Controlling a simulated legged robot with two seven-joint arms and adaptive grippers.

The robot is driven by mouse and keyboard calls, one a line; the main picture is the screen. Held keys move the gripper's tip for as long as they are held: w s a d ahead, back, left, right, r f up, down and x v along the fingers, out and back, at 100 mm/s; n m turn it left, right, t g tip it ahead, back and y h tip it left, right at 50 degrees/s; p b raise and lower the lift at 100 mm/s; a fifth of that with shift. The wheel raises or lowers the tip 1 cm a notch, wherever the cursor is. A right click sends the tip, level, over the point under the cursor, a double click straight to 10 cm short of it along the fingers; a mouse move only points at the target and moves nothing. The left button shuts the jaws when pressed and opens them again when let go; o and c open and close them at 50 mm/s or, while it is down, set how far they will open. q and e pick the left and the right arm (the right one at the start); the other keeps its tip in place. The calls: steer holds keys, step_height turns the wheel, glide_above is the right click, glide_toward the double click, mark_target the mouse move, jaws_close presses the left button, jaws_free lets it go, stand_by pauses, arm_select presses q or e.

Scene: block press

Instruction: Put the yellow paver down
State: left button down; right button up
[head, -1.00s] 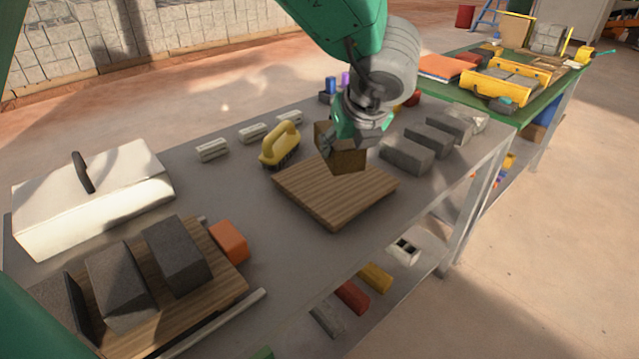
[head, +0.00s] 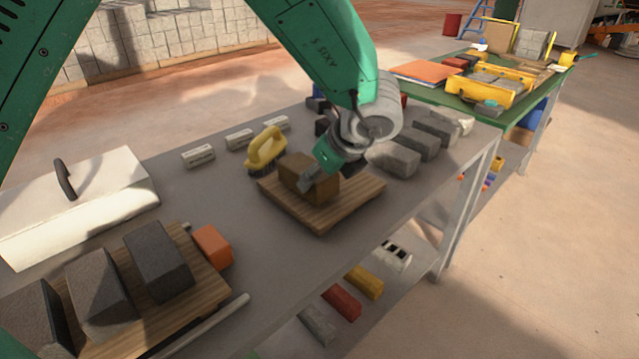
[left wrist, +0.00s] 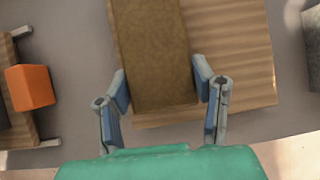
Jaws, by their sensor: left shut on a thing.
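The yellow paver (head: 296,170), a brownish-yellow block, is at the wooden board (head: 322,222) in the middle of the bench. My left gripper (head: 314,174) is shut on it, coming from above and the right. In the left wrist view the paver (left wrist: 155,50) lies lengthwise between the two fingers (left wrist: 162,95), with the board (left wrist: 240,60) beneath. The paver's underside is at or very near the board's top; I cannot tell whether it touches. The far finger is hidden in the head view. My right gripper is not in view.
A yellow-handled brush (head: 265,150) stands close to the board's back left. Grey blocks (head: 393,159) line the right side. An orange block (head: 212,246) and a second board with dark blocks (head: 158,262) are at front left.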

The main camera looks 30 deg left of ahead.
arm_select(q)
steer(key=shift+f, duration=0.6)
steer(key=c, duration=0.8)
jaws_free()
steer(key=shift+a, duration=0.1)
steer(key=shift+o, duration=0.8)
steer(key=shift+a, duration=0.1)
steer(key=p+v, duration=0.2)
steer(key=v, duration=1)
